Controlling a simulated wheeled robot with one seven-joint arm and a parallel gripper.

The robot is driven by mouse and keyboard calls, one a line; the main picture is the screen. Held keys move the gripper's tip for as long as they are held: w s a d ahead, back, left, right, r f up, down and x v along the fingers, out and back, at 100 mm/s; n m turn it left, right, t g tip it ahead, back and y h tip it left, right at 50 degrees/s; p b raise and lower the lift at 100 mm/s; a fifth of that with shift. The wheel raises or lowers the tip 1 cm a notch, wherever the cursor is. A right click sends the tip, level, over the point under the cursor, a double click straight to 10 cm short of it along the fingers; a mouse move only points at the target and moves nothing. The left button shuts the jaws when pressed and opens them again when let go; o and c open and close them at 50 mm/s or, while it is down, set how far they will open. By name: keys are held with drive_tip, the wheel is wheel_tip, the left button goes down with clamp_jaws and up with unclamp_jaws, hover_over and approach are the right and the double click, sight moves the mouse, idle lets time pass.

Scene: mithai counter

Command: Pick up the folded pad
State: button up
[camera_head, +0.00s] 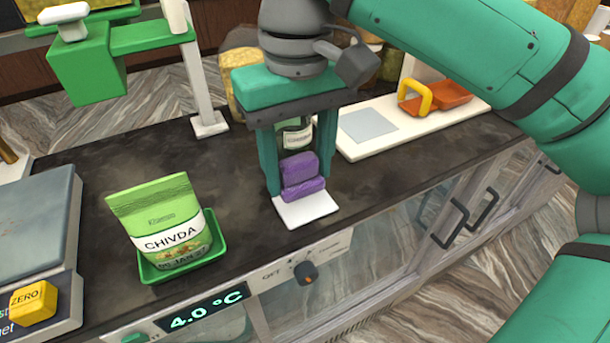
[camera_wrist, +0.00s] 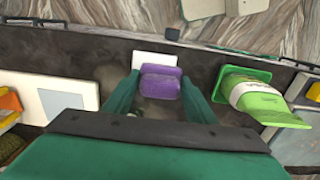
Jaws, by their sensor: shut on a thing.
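The folded pad (camera_head: 300,172) is purple, in two stacked layers, and shows between the fingers of my gripper (camera_head: 301,190). My gripper points down over the dark counter, with one green finger on each side of the pad, and is shut on it. In the wrist view the purple pad (camera_wrist: 160,82) lies between the two fingertips (camera_wrist: 161,94). A white square tile (camera_head: 306,211) shows just below the pad, partly covered by it. I cannot tell whether the pad touches the tile.
A green chivda packet (camera_head: 165,225) stands in a green tray (camera_head: 177,270) to the left. A labelled jar (camera_head: 294,137) is behind the pad. A scale (camera_head: 30,235) is at far left.

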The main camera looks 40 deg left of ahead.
sight(284, 192)
drive_tip(key=s+r, duration=0.1)
drive_tip(key=r, duration=0.1)
drive_tip(key=s+r, duration=0.2)
drive_tip(key=shift+s+d, duration=0.15)
drive_tip(key=shift+s, duration=0.05)
drive_tip(key=s+d+r, duration=0.1)
drive_tip(key=s+r, duration=0.3)
drive_tip(key=s, duration=0.5)
